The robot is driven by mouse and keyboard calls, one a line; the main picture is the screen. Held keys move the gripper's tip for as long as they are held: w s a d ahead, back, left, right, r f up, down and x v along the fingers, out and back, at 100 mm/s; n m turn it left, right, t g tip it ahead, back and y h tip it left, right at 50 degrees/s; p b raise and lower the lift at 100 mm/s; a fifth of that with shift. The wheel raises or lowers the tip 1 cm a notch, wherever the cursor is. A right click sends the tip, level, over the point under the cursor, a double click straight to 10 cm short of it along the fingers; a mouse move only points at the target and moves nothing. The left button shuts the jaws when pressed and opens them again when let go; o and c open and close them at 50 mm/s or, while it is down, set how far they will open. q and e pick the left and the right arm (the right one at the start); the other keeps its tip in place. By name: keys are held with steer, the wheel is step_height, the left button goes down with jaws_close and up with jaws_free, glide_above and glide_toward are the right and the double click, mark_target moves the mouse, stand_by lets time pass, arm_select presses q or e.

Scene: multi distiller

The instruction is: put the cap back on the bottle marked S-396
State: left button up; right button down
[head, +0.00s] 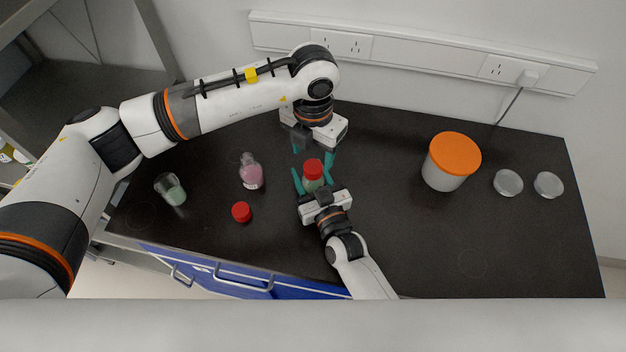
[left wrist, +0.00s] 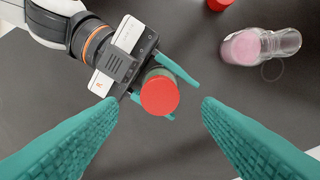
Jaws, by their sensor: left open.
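A bottle with greenish contents and a red cap (head: 313,167) on top stands upright between the fingers of my right gripper (head: 313,180). I cannot tell whether those fingers touch it. The capped bottle (left wrist: 160,93) also shows in the left wrist view. My left gripper (head: 314,153) is open and empty, pointing down above that cap. An uncapped bottle with pink contents (head: 251,175) stands to the left, with a white label too small to read. A loose red cap (head: 241,212) lies on the table in front of it. No S-396 marking is legible.
A beaker with green contents (head: 171,190) stands at the left of the black table (head: 400,235). A white jar with an orange lid (head: 451,163) and two clear dishes (head: 508,183) stand at the right. A socket rail (head: 420,55) runs along the back wall. The front right is clear.

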arm_select(q)
step_height(320, 180, up, 7)
stand_by(0.3)
steer(key=shift+r, duration=0.1)
arm_select(e)
steer(key=c, duration=0.6)
jaws_free()
steer(key=shift+o, duration=0.2)
steer(key=b+v, duration=0.1)
steer(key=v, duration=0.9)
steer(key=shift+s+d+f+b, duration=0.15)
steer(key=shift+s+b, duration=0.15)
arm_select(q)
steer(key=shift+f, duration=0.85)
arm_select(e)
steer(key=shift+s+d, duration=0.25)
steer(key=shift+s, duration=0.35)
